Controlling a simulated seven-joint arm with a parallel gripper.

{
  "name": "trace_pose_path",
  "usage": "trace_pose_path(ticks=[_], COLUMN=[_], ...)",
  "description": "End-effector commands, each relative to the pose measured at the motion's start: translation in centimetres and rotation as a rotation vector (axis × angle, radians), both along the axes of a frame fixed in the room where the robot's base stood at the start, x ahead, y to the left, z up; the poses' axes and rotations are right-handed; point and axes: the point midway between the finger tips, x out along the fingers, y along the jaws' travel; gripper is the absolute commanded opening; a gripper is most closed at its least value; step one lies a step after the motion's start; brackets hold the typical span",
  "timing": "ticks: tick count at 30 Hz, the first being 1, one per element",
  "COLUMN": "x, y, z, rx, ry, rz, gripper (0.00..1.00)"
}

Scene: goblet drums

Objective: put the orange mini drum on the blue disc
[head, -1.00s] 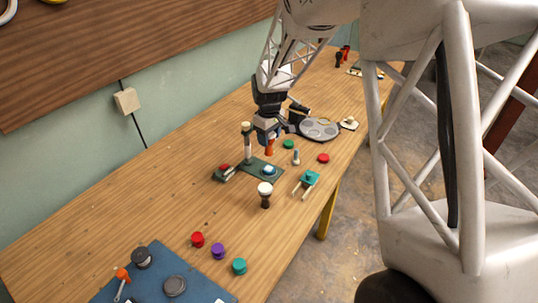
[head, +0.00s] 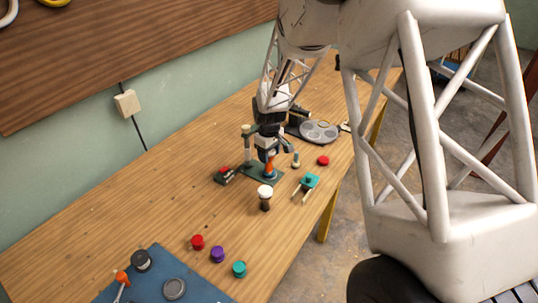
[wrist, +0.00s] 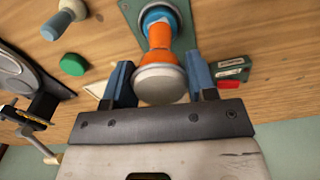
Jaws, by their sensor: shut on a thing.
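The orange mini drum (head: 270,164) is upright in my gripper (head: 267,156), below the wrist. In the wrist view, the blue fingers of my gripper (wrist: 160,78) stand on both sides of the drum's grey-white head, and its orange body (wrist: 160,38) points away from the camera. The blue disc (head: 270,175) lies on a green board (head: 250,170), directly under the drum. In the wrist view, a blue rim (wrist: 178,14) shows around the drum's far end. I cannot tell whether the drum touches the disc.
A dark goblet drum with a white top (head: 265,192) stands in front. A teal block with pegs (head: 308,182) and a red disc (head: 323,160) lie to the right.

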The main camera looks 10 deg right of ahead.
Motion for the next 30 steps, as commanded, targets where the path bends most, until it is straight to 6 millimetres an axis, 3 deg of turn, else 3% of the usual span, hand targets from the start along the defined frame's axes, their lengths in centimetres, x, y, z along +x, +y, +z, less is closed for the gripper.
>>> trace_pose_path(ticks=[16,17,21,30], x=[0.01,0.01,0.01,0.01], y=[0.0,0.0,0.0,0.0], z=[-0.94,-0.93,-0.91,-0.86], rx=[0.001,0.0,0.0,0.0], ry=[-0.001,-0.001,-0.001,-0.001], rz=[0.0,0.0,0.0,0.0], gripper=[0.29,0.55,0.76,0.78])
